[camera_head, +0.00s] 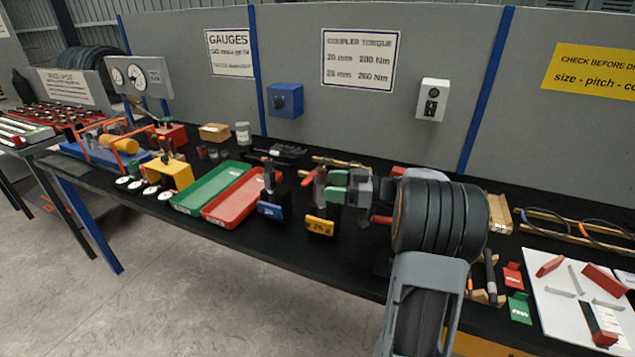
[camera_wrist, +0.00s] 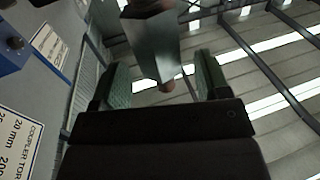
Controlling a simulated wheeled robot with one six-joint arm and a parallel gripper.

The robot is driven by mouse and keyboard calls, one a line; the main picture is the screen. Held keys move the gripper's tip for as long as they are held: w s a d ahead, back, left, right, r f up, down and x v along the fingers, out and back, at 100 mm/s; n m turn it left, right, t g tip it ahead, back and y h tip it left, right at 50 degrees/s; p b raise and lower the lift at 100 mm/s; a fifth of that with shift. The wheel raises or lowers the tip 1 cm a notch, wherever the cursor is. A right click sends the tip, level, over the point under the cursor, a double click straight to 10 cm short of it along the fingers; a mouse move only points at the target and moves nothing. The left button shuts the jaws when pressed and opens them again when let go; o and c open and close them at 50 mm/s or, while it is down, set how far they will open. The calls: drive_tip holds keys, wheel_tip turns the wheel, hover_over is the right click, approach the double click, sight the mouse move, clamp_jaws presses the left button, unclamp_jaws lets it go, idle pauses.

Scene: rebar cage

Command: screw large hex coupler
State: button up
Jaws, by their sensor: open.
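My gripper (camera_head: 337,186) is open, its green fingers beside the stand with the yellow label (camera_head: 320,225) on the bench. In the wrist view the two green fingers of my gripper (camera_wrist: 162,70) stand apart. A grey, flat-sided metal piece, which looks like the hex coupler (camera_wrist: 152,45), shows between and beyond them. A small brownish round end (camera_wrist: 168,86) sticks out of it. I cannot tell whether either finger touches it.
A similar stand with a blue label (camera_head: 271,210) is just left. Red (camera_head: 240,198) and green (camera_head: 208,186) trays lie further left. A grey panel wall (camera_head: 330,110) closes the back of the bench.

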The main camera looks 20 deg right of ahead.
sight(318, 185)
drive_tip(key=shift+p+x, duration=0.3)
drive_tip(key=shift+x, duration=1.85)
drive_tip(key=shift+s, duration=0.1)
drive_tip(key=c, duration=0.9)
drive_tip(key=shift+f, duration=0.1)
